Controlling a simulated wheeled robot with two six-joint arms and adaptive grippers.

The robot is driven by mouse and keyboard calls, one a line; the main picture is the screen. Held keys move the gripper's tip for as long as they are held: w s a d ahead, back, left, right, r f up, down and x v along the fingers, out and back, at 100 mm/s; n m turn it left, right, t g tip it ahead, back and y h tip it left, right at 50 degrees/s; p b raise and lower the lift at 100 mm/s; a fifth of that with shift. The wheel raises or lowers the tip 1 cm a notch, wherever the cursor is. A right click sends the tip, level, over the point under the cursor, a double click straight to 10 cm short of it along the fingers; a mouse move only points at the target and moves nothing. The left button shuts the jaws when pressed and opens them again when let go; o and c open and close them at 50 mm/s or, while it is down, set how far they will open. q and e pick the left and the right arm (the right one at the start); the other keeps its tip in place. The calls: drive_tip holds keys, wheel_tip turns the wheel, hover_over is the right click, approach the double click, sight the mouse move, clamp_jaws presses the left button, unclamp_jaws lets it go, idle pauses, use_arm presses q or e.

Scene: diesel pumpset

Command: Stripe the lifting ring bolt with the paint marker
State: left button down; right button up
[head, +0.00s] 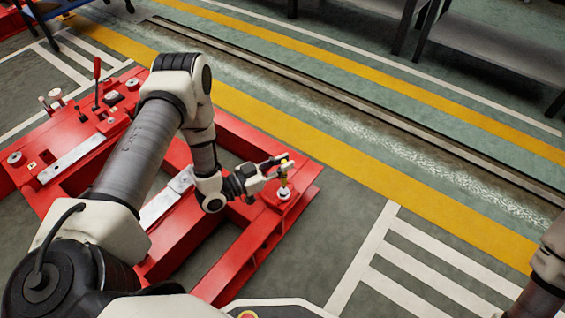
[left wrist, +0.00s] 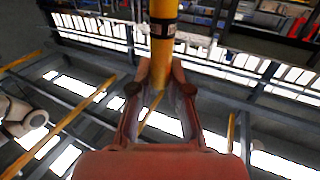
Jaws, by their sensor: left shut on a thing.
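My left gripper (head: 277,168) is shut on the yellow paint marker (head: 285,161), above the right-hand corner of the red base frame (head: 248,250). In the left wrist view the marker (left wrist: 163,35) is a yellow cylinder with a dark band, held between the fingers of the left gripper (left wrist: 160,85). A small pale metal fitting (head: 284,191), which looks like the lifting ring bolt, stands on the red frame just below the marker. I cannot tell whether the marker touches it. The marker's tip is too small to make out. Only part of my right arm shows at the right edge.
The red frame carries a lever (head: 97,80), pale plates (head: 70,158) and several small fittings. Yellow and white lines mark the floor. Grey benches (head: 490,45) stand at the upper right. The floor right of the frame is clear.

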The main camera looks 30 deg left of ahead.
use_arm(q)
drive_tip(key=shift+f, duration=0.1)
drive_tip(key=shift+s+d, duration=0.2)
drive_tip(key=shift+s, duration=0.1)
idle(0.6)
drive_tip(key=shift+p, duration=0.4)
drive_tip(key=shift+r, duration=0.2)
wheel_tip(320, 180, up, 5)
drive_tip(key=p, duration=0.4)
drive_tip(key=shift+p, duration=0.35)
